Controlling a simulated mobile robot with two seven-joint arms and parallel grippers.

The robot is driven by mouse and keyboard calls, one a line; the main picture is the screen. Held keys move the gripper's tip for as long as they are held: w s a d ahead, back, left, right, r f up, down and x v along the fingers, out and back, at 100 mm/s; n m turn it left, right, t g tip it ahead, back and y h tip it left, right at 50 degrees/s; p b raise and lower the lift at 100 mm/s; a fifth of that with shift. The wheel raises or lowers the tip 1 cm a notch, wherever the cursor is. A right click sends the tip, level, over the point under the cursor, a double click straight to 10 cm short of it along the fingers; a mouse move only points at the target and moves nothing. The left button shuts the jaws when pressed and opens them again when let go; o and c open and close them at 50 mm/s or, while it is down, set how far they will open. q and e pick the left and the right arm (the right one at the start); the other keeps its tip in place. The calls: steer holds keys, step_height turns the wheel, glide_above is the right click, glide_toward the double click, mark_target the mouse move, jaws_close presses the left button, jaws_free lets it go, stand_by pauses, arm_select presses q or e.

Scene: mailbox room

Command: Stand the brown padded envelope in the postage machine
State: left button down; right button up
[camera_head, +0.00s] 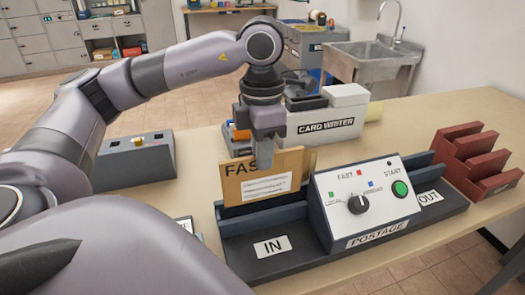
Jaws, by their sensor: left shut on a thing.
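The brown padded envelope (263,178) stands upright, marked FAST, with a white label on its face. My left gripper (268,158) is shut on its top edge from above. The envelope is at the IN end of the postage machine (362,205), behind the IN tray's front part. Its lower edge is at the dark slot; I cannot tell whether it touches the slot floor. The machine has a white control panel with a dial and a green START button, and an OUT end on the right. My right gripper is not in view.
A red slotted rack (478,162) stands right of the machine. A grey box with buttons (135,157) lies at the left. A sink (371,60) is at the back. The tabletop at the back right is clear.

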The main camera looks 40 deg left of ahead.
arm_select(q)
steer(key=shift+f+b, duration=1.25)
steer(key=shift+f, duration=0.2)
steer(key=shift+f+b, duration=1.3)
steer(key=shift+f, duration=0.2)
steer(key=c, duration=1.1)
jaws_free()
steer(key=shift+r, duration=0.15)
steer(key=shift+r+p, duration=2.75)
steer(key=shift+r, duration=0.7)
